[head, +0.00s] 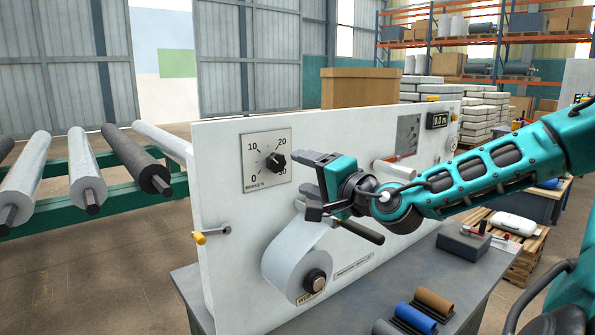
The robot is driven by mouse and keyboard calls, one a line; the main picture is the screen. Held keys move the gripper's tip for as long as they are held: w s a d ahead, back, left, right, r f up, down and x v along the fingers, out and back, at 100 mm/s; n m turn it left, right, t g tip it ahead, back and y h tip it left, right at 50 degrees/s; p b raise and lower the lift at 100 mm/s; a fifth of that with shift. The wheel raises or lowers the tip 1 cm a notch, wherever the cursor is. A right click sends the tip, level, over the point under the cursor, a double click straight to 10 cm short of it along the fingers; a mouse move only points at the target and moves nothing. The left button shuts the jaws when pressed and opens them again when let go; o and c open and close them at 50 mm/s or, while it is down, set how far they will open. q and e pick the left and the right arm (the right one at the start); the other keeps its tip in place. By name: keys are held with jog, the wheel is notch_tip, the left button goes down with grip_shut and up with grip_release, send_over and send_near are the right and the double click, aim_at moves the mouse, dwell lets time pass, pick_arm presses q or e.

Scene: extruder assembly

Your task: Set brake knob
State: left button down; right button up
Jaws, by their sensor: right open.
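The brake knob (275,163) is a small black knob on a square silver dial plate (256,176). The plate is marked 0, 10, 20 and 30 and labelled "BRAKE N". It is fixed on the upright white panel (222,148). I cannot tell exactly where the knob points. My right gripper (303,184) is open just right of the knob, its jaws facing left. Its upper finger appears close beside the knob and partly covers the "30" corner of the plate. No contact is clear, and nothing shows between the fingers. My left gripper is not in view.
A white web roll (298,262) sticks out of the panel below my gripper. A yellow-tipped lever (200,238) is at the panel's lower left. Colored rolls (415,317) and a grey box (463,243) sit on the bench at right.

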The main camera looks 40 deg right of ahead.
aim_at(278, 164)
jog(key=w, duration=0.6)
jog(key=shift+w+d+f, duration=0.25)
jog(key=shift+d+f, duration=0.05)
jog(key=shift+d, duration=0.1)
jog(key=shift+w+d+b, duration=0.1)
jog(key=shift+w+b, duration=0.3)
jog(key=shift+w+r, duration=0.1)
jog(key=shift+r, duration=0.1)
jog(key=shift+w, duration=0.1)
jog(key=shift+c, duration=0.4)
jog(key=c, duration=0.7)
